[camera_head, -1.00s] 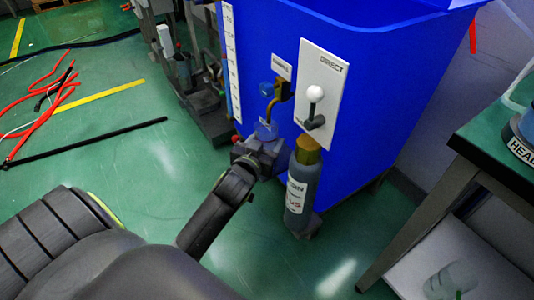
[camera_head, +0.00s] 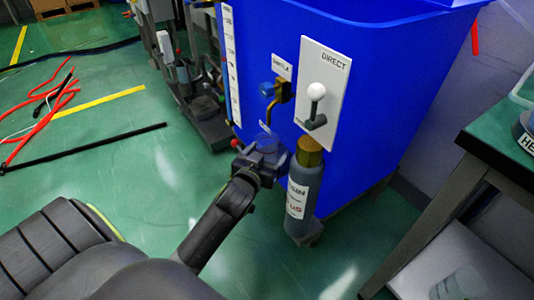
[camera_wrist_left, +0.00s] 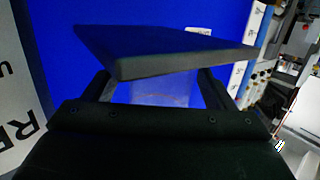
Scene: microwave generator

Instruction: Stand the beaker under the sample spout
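The beaker (camera_head: 266,141) is a small translucent bluish cup, upright below the sample spout (camera_head: 268,109), a bent brass pipe with a blue valve knob on the blue tank. A gap shows between spout tip and beaker. My left gripper (camera_head: 262,159) is at the beaker, one finger on either side, and seems shut on it. In the left wrist view the faint beaker (camera_wrist_left: 161,92) shows between my fingers; the fingertips are hidden behind a dark flat plate (camera_wrist_left: 165,56). I cannot tell whether the beaker touches that plate. My right gripper is not in view.
A grey labelled cylinder (camera_head: 300,192) with a brass top stands close right of my left gripper. Above it is a white DIRECT panel (camera_head: 331,65) with a lever. The blue tank (camera_head: 400,80) fills the back. A green-topped table (camera_head: 490,135) stands at right.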

